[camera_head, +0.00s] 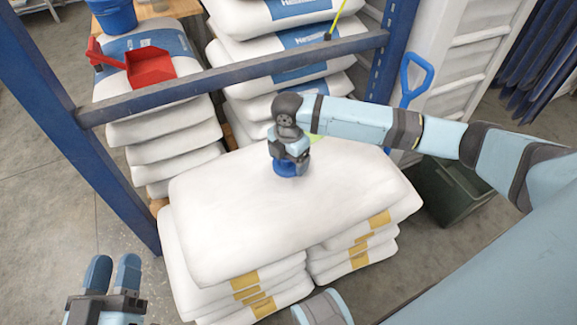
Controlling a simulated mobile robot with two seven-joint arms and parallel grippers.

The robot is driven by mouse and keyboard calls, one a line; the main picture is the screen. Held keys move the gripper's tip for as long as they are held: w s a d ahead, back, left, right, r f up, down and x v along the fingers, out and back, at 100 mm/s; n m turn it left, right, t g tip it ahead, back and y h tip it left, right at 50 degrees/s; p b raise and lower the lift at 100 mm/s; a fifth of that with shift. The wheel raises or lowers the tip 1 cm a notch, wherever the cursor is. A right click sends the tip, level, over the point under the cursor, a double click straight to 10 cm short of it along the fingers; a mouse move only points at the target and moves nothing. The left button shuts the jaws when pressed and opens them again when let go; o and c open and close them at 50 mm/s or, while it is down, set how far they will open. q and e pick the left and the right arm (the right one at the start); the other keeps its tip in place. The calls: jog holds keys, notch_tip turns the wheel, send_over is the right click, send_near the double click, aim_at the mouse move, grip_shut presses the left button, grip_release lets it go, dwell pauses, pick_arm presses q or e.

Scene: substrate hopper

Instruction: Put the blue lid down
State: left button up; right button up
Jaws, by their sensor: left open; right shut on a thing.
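The blue lid (288,169) shows as a small round blue piece under my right gripper (290,156), at the top of the white sack stack (235,215). My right gripper points down and is shut on the lid. The gripper hides part of the lid. I cannot tell whether the lid touches the top sack or hangs just above it. My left gripper (113,275) is open and empty at the bottom left, over the floor and left of the stack, far from the lid.
A blue rack frame (235,77) crosses behind the stack. Behind it are more sacks, a red scoop (150,67) and a blue bucket (114,16). A dark green bin (450,190) and blue-handled tool (415,77) stand right. The top sack has bare room around the lid.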

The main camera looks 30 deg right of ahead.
notch_tip(320, 180, down, 2)
jog(key=shift+f, duration=0.1)
pick_arm(q)
jog(key=shift+s+d+r+t+h, duration=0.2)
jog(key=shift+r+t+h, duration=0.1)
jog(key=shift+r, duration=0.35)
jog(key=shift+w, duration=0.1)
